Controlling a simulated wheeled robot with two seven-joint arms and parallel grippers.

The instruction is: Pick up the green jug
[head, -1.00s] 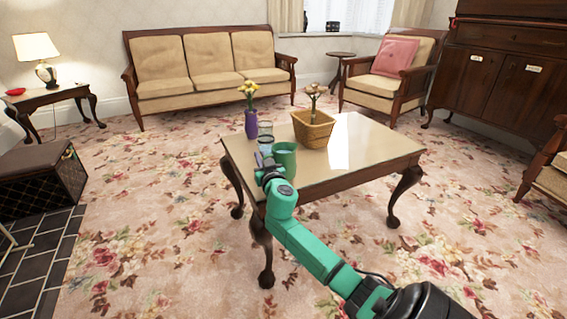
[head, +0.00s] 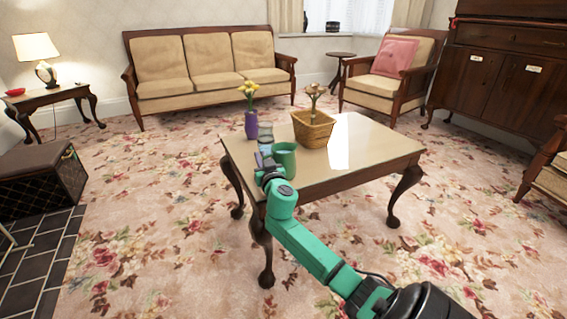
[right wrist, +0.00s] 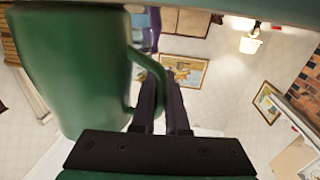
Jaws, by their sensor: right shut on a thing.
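The green jug (head: 285,162) stands near the front edge of the coffee table in the head view. In the right wrist view the jug (right wrist: 70,75) fills the left side, with its handle (right wrist: 152,68) toward the middle. My right gripper (head: 264,157) is at the jug's left side in the head view. In the right wrist view its dark fingers (right wrist: 164,98) are close together around the handle, shut on it. I cannot tell whether the jug's base is clear of the table. My left gripper is not in view.
On the coffee table (head: 375,150) are a wicker basket (head: 313,130) close behind the jug and a purple vase (head: 251,125) with yellow flowers. Greyish glassware (head: 266,129) stands beside the vase, partly hidden. The table's right side is clear.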

